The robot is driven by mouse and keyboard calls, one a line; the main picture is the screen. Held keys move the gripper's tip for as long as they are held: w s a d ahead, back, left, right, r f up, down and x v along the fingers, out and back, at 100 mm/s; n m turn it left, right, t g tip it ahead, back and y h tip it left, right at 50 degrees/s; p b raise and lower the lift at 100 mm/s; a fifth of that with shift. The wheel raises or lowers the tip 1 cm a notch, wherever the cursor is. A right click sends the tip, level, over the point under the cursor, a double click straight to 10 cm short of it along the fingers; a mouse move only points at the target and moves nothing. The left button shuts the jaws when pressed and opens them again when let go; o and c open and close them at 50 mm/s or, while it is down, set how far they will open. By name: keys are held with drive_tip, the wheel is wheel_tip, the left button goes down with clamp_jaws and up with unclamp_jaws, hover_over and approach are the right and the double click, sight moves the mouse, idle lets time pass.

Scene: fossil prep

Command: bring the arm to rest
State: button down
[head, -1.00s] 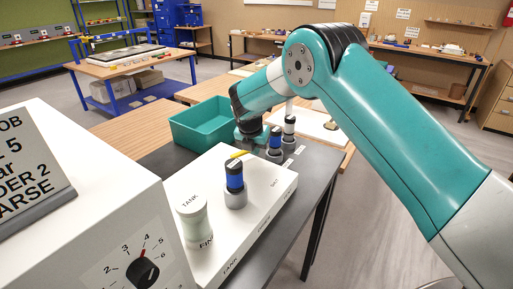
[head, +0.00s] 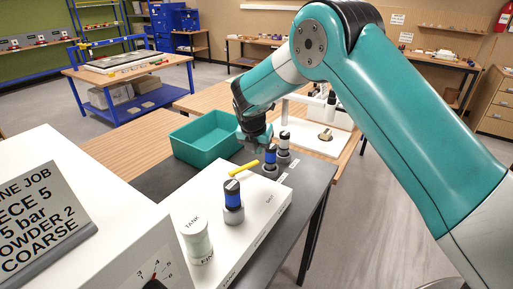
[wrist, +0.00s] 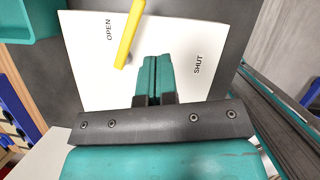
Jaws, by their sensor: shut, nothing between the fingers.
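My gripper (wrist: 153,80) shows in the wrist view with its two teal fingers together and nothing between them. It is over the white panel (wrist: 90,62), between the words OPEN and SHUT. A yellow lever (wrist: 129,35) lies beside the fingers, to their upper left, apart from them in the picture. The fingertips are hard to make out there. The yellow lever (head: 243,168) shows on the white box (head: 262,205).
A teal bin (head: 205,140) stands left of my gripper. Bottles with blue or black bands (head: 233,203) and a pale TANK jar (head: 196,240) stand along the box. A white cabinet with a dial and a job sign (head: 40,225) fills the lower left.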

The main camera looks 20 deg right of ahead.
drive_tip(key=shift+d, duration=0.2)
drive_tip(key=s+a+m+g+y+b, duration=0.1)
drive_tip(key=s+m+b, duration=0.7)
drive_tip(key=s, duration=1.2)
drive_tip(key=s+a+m+g+y+b, duration=0.2)
drive_tip(key=s+m+y+b, duration=0.3)
drive_tip(key=s+m+b, duration=0.4)
drive_tip(key=s+a+m, duration=0.1)
drive_tip(key=s+m, duration=0.4)
drive_tip(key=s, duration=0.6)
drive_tip(key=shift+s+r+g+y, duration=0.3)
